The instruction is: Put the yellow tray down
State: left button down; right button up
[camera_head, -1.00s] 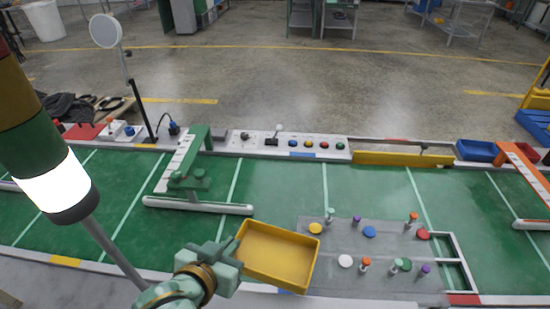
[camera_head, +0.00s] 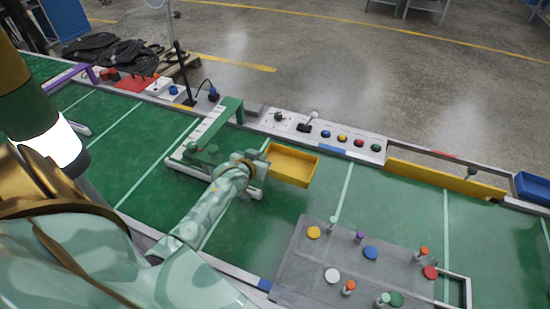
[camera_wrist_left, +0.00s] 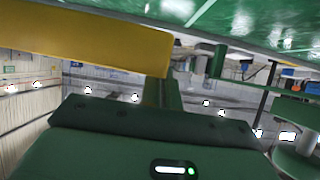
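The yellow tray (camera_head: 291,167) is a shallow open box and looks empty. It is at the back of the green table, just right of the green bracket stand. My left gripper (camera_head: 262,162) is at the tray's left edge and appears shut on its wall. In the left wrist view the tray's yellow side (camera_wrist_left: 85,42) runs across the upper left, against a green finger of my left gripper (camera_wrist_left: 165,92). I cannot tell whether the tray touches the table. My right gripper is not in view.
The green bracket stand (camera_head: 217,128) is close to my left gripper. A grey board (camera_head: 310,270) with coloured discs and pegs lies at the front right. A button panel (camera_head: 330,137) lines the back edge. Green surface right of the tray (camera_head: 395,205) is clear.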

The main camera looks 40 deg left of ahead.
aim_at(279, 163)
pick_arm(q)
jog(key=w+f+b, duration=0.1)
jog(key=w+f, duration=0.1)
jog(key=w+d+f+b, duration=0.1)
jog(key=w+f, duration=0.1)
jog(key=w+d+f+b, duration=0.1)
jog(key=w+f+b, duration=0.1)
jog(key=f, duration=0.1)
jog(key=shift+w+d, duration=0.15)
jog(key=shift+w, duration=0.25)
notch_tip(279, 163, down, 4)
jog(key=shift+w+r+b, duration=0.15)
jog(key=shift+r+b, duration=0.1)
jog(key=shift+b, duration=0.85)
jog(key=shift+r, duration=0.15)
jog(key=c, duration=1.6)
grip_release()
jog(key=shift+c, duration=0.2)
